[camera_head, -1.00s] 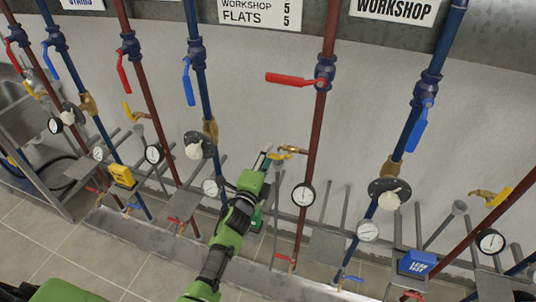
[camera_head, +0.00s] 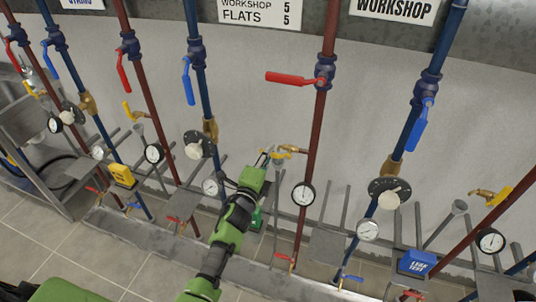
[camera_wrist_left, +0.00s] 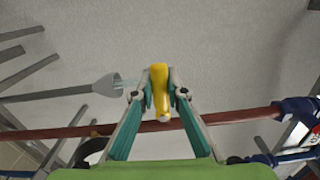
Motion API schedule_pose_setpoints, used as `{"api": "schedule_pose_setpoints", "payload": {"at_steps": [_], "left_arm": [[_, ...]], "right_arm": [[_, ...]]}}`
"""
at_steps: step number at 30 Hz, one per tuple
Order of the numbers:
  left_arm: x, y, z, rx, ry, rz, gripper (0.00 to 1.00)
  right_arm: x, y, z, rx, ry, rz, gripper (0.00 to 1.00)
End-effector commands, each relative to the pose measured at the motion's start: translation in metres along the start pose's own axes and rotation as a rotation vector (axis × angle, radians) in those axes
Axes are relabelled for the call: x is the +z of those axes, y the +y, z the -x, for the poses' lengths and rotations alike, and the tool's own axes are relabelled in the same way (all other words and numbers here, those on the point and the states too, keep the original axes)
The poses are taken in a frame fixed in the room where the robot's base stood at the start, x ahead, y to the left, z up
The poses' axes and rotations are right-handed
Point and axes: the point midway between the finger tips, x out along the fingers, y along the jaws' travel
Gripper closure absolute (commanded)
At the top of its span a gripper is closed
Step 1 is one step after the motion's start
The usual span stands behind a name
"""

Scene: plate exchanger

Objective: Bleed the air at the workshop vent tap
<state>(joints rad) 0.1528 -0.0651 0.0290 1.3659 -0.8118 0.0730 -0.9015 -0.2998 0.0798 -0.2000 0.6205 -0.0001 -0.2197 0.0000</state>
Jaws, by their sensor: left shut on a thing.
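The vent tap (camera_head: 294,149) is a small brass tap with a yellow lever, on the red pipe under the Workshop sign. My left gripper (camera_head: 268,156) reaches up to it from below. In the left wrist view the yellow lever (camera_wrist_left: 160,88) stands between my left fingertips (camera_wrist_left: 160,98), which are shut on it. A grey funnel (camera_wrist_left: 95,89) is left of the fingers there, with pale streaks between its mouth and the tap that look like water. The tap body is mostly hidden by the lever and fingers. My right gripper is not in view.
The red pipe carries a red lever valve (camera_head: 292,79) above and a dial gauge (camera_head: 303,194) below. Blue pipes with blue levers (camera_head: 188,81) stand either side. Another yellow-handled tap (camera_head: 490,194) is at the right. A blue box (camera_head: 417,262) sits low at the right.

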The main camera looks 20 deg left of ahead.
Motion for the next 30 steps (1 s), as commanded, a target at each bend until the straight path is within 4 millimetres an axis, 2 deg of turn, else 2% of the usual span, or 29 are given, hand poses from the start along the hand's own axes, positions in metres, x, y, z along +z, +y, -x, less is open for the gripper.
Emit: {"api": "schedule_pose_setpoints", "payload": {"at_steps": [16,30], "left_arm": [[-0.006,-0.028,0.000,0.000,0.000,-0.470,1.00],[-0.023,-0.051,0.000,0.000,0.000,-0.917,1.00]], "right_arm": [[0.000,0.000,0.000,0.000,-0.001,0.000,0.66],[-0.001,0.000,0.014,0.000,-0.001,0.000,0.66]]}}
